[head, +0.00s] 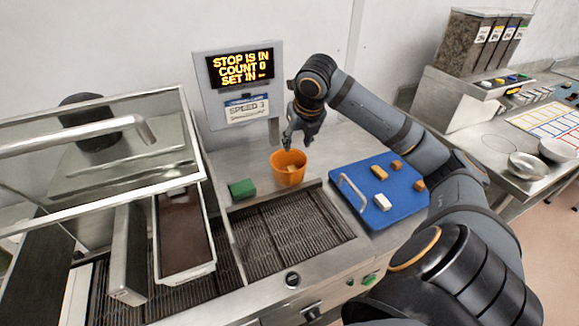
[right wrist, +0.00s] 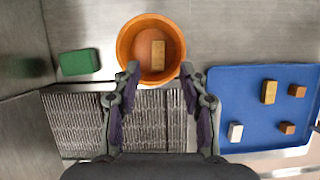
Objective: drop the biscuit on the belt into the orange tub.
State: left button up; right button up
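The orange tub (head: 288,175) stands on the steel surface just behind the belt (head: 290,236). A tan biscuit (right wrist: 158,54) lies inside the tub, seen from above in the right wrist view; in the head view only a little of it shows over the rim. My right gripper (head: 297,139) is above the tub, pointing down. Its fingers (right wrist: 160,72) are spread apart with nothing between them, near the tub's front rim in the picture. The bare belt stretch in front of the tub holds no biscuit. My left gripper is not in view.
A green block (head: 242,188) sits left of the tub. A blue tray (head: 352,176) with a handle and several small blocks is to the right. A display panel (head: 240,70) stands behind.

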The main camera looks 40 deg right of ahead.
jog(key=v, duration=0.7)
jog(key=shift+r, duration=0.15)
jog(key=shift+r, duration=0.1)
dwell(0.6)
